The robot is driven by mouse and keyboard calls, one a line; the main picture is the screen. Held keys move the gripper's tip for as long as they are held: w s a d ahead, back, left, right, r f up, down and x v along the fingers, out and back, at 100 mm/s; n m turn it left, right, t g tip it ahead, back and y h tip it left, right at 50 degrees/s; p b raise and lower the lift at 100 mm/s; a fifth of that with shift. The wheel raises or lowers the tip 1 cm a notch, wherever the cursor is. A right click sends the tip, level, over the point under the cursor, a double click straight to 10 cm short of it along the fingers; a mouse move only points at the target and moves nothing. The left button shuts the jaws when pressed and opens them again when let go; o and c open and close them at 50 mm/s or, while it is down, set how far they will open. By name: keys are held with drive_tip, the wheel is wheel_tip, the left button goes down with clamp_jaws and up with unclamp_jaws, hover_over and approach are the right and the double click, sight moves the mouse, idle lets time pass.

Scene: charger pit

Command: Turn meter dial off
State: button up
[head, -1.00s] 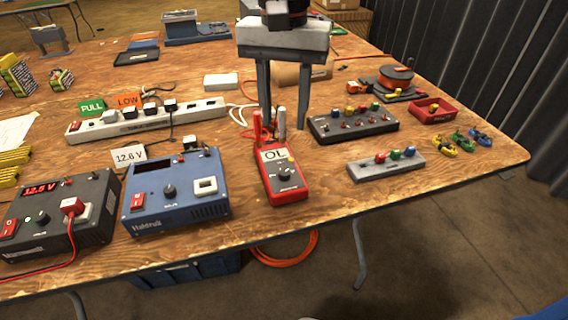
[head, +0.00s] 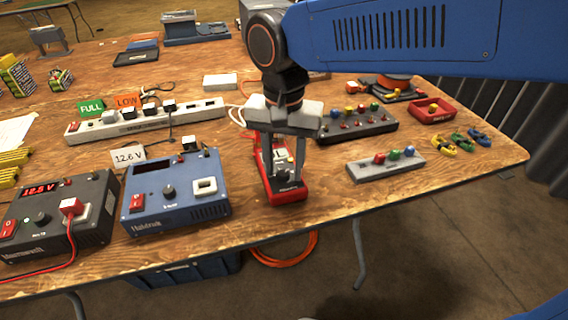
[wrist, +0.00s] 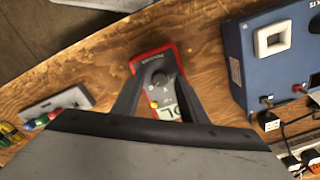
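The red meter (head: 287,194) lies on the wooden table below my gripper (head: 285,176). In the wrist view the meter (wrist: 152,60) shows between my fingers, with its dark round dial (wrist: 161,79), a yellow button (wrist: 153,103) and a partly covered display (wrist: 168,112) reading OL. My gripper is open, with one finger on each side of the dial. The fingers point down close over the meter. I cannot tell whether they touch the dial.
A blue power supply (head: 178,200) stands left of the meter, with a dark one (head: 62,225) beyond it. A grey block with coloured knobs (head: 386,166) and a black switch box (head: 356,127) stand to the right. The table's front edge is close to the meter.

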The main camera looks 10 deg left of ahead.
clamp_jaws()
drive_tip(key=shift+n, duration=0.3)
drive_tip(key=n, duration=2.3)
drive_tip(key=shift+n, duration=0.3)
